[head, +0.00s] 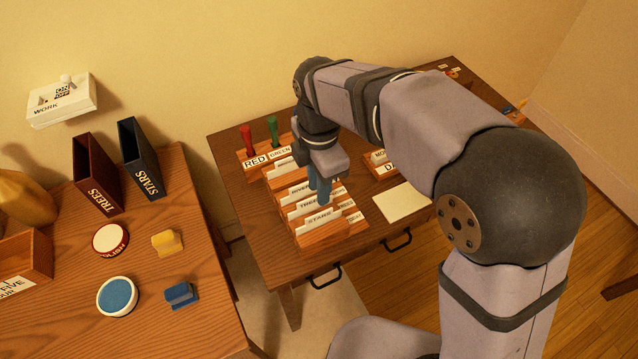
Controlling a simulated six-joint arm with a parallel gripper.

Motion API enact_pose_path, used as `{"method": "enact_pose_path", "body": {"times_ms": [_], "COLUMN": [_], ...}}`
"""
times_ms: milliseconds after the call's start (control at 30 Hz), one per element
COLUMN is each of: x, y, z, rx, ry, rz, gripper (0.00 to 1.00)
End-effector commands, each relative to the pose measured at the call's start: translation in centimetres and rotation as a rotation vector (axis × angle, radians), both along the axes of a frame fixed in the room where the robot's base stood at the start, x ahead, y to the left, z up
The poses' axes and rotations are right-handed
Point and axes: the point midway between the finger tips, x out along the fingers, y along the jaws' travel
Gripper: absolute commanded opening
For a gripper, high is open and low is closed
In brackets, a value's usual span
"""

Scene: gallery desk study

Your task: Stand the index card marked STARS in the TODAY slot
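The white index card marked STARS (319,223) stands upright in the front of a stepped wooden card rack (322,239) on the right-hand desk. Cards behind it carry other words, one reading TREES (309,207) and one seemingly RIVERS (298,190). My gripper (325,194) points down over the rack's right part, behind the STARS card. Its fingertips are small and partly merge with the cards, so I cannot tell whether they are open, shut or touching one.
A red (248,140) and a green handle (272,130) stand in a labelled holder behind the rack. A blank cream sheet (402,203) lies to its right.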

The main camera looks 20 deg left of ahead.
Motion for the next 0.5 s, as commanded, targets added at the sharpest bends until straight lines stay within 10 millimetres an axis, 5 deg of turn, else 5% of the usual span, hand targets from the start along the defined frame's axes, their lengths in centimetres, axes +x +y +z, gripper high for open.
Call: {"method": "enact_pose_path", "body": {"times_ms": [300, 500], "x": [0.1, 1.0], "y": [-0.5, -4.9], "z": [0.1, -0.5], "rx": [-0.001, -0.001], "ry": [0.001, 0.001], "rz": [-0.028, -0.318], "gripper": [0.22, 0.22]}}
